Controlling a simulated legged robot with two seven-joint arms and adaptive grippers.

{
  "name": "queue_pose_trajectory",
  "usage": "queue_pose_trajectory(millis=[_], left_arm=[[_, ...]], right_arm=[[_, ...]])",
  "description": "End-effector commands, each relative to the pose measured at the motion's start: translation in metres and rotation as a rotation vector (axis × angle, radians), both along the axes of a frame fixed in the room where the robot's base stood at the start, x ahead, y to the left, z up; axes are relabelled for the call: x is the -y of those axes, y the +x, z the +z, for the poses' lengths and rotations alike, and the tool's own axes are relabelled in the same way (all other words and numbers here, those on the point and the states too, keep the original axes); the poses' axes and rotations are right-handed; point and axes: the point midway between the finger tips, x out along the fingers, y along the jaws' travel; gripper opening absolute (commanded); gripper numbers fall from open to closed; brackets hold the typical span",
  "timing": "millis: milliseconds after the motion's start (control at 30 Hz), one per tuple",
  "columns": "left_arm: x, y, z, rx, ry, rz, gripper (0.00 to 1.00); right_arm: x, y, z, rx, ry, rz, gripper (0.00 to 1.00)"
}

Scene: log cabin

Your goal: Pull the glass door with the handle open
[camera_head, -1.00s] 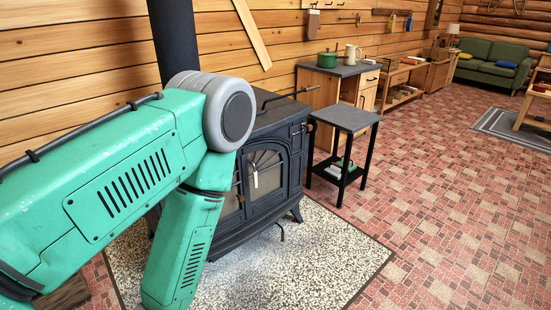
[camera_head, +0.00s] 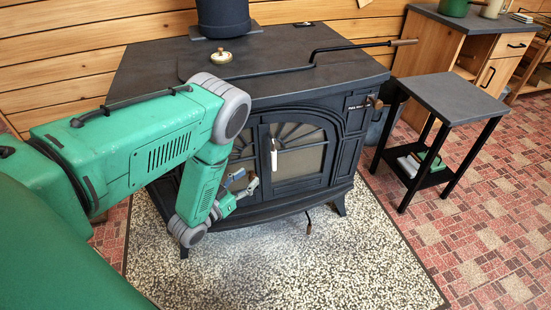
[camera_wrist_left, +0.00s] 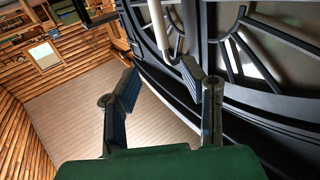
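The black stove (camera_head: 215,240) stands ahead with glass door panes (camera_head: 300,163) in its front. A white handle (camera_head: 274,160) hangs upright at the middle of the front, left of the right pane. My left gripper (camera_head: 243,183) is open just left of and slightly below this handle. In the left wrist view, its two fingers (camera_wrist_left: 160,76) are spread, and the white handle (camera_wrist_left: 158,24) lies beyond them, roughly in line with the gap; no contact is visible. The door looks closed. My right gripper is not in view.
A wooden-tipped lever (camera_head: 374,102) sits at the stove's right front, and a long rod (camera_head: 350,47) lies across its top. A small black table (camera_head: 445,97) stands right of the stove.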

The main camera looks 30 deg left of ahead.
Motion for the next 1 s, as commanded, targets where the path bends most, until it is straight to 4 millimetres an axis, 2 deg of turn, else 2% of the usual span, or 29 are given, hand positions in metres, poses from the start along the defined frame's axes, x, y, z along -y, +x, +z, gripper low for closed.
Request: queue_pose_trajectory(millis=[400,533,700,1000], left_arm=[[0.011,0.086,-0.002,0.000,0.001,0.000,0.37],[0.014,0.107,-0.001,-0.001,0.003,0.001,0.37],[0.016,0.123,-0.001,-0.005,0.003,0.001,0.37],[0.016,0.127,-0.001,-0.006,0.002,0.002,0.37]], right_arm=[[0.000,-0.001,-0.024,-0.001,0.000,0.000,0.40],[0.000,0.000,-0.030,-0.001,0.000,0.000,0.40],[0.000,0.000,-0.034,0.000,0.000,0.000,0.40],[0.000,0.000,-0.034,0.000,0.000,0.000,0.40]])
